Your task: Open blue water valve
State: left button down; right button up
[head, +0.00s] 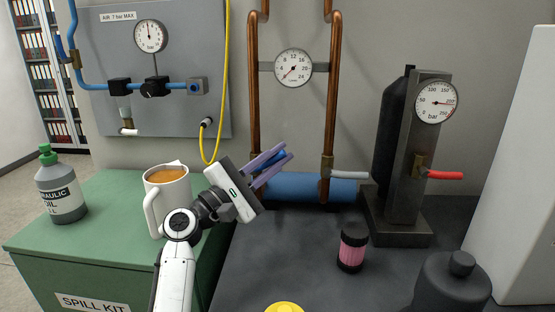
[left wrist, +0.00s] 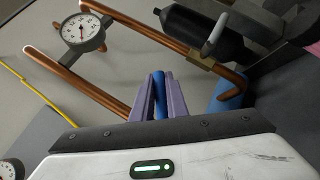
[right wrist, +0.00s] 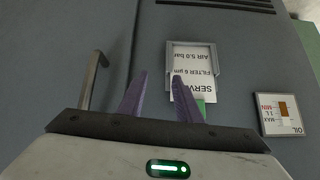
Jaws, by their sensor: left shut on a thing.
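The blue water valve's lever (head: 268,158) shows as a blue bar between the purple fingers of my left gripper (head: 288,150), in front of the left copper pipe. My left gripper is shut on it. In the left wrist view the blue lever (left wrist: 158,94) points away between the two fingers (left wrist: 163,76); the valve's body is hidden. My right gripper (right wrist: 162,84) shows only in the right wrist view, open and empty, facing a grey panel.
A white-grey lever (head: 350,175) sits on the right copper pipe and a red lever (head: 445,175) on the dark stand. A mug (head: 165,190) stands close to my left wrist on the green cabinet. A service card (right wrist: 193,70) is on the panel.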

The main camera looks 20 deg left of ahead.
pick_arm(q)
jog(key=c, duration=1.7)
grip_release()
jog(key=shift+c, duration=0.2)
jog(key=shift+s+f, duration=0.1)
